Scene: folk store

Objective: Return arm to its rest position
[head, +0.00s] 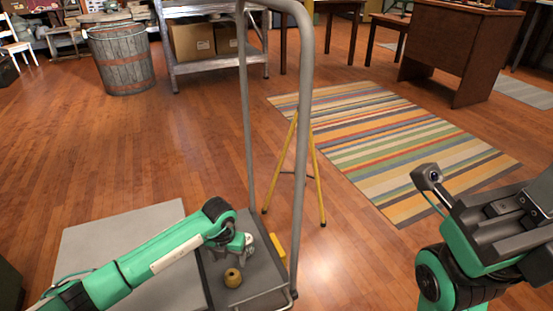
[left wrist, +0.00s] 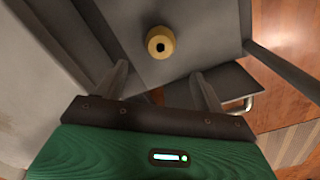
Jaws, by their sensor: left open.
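My left gripper (head: 240,246) hangs low over the dark grey platform of a cart (head: 276,288). Its two fingers (left wrist: 160,80) are spread apart in the left wrist view, with nothing between them. A small round yellow-tan object (head: 232,278) with a dark hole on top rests on the platform. It also shows in the left wrist view (left wrist: 160,42), beyond the fingertips and apart from them. My right arm (head: 455,270) is bent at the right edge of the head view. The state of its jaws cannot be made out.
The cart's tall grey handle (head: 304,130) rises close to my left gripper. A yellow stand (head: 318,185) is behind it. A light grey panel (head: 85,240) lies left of the cart. A striped rug (head: 400,145), wooden barrel (head: 122,60) and metal shelf (head: 215,67) are farther off. Wooden floor is clear between.

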